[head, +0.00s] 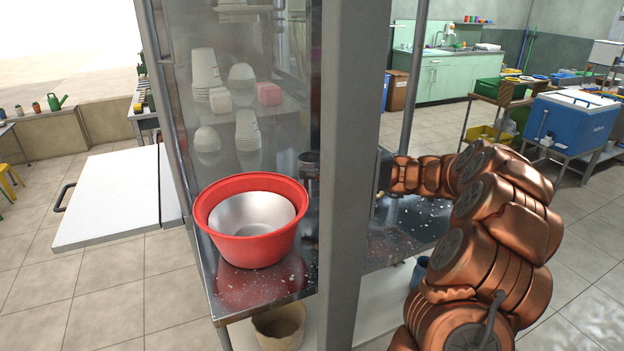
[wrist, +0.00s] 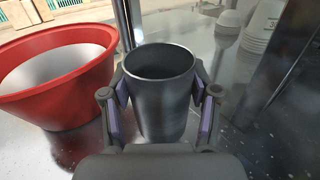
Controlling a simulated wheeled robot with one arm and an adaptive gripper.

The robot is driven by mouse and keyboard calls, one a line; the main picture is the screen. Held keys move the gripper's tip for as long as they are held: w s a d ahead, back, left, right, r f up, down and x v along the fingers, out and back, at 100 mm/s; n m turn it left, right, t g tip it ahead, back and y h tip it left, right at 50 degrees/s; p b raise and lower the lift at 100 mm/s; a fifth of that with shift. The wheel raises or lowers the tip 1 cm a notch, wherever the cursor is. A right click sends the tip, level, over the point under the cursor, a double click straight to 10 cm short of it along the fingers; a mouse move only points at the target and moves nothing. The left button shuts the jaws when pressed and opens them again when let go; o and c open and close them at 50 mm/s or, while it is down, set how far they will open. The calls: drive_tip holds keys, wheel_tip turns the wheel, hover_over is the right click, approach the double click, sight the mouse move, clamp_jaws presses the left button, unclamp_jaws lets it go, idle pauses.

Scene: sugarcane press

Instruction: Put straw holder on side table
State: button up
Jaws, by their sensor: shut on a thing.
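In the wrist view, a dark grey metal cup (wrist: 158,95), which looks like the straw holder, stands upright and empty between the fingers of my gripper (wrist: 160,112). The pads press on both its sides, so the gripper is shut on it. In the head view, part of the holder (head: 309,163) shows beside the red basin, left of a grey post that hides most of my gripper. It is at or just above the metal counter (head: 225,305); I cannot tell whether it touches. I cannot tell which surface is the side table.
A red basin (head: 252,250) with a metal bowl (head: 250,213) inside stands close left of the holder. A thick grey post (head: 348,180) rises in front of my arm. White cups (head: 206,70) stand behind. A blue cooler (head: 570,122) is on a stand at right.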

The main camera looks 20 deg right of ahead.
drive_tip(key=shift+f, duration=1.55)
drive_tip(key=o, duration=1.5)
drive_tip(key=shift+f, duration=0.1)
drive_tip(key=b+v, duration=0.1)
drive_tip(key=v, duration=1)
drive_tip(key=shift+s+d, duration=0.1)
drive_tip(key=shift+d, duration=0.1)
drive_tip(key=shift+s+d, duration=0.2)
drive_tip(key=shift+d, duration=0.05)
drive_tip(key=shift+r, duration=0.2)
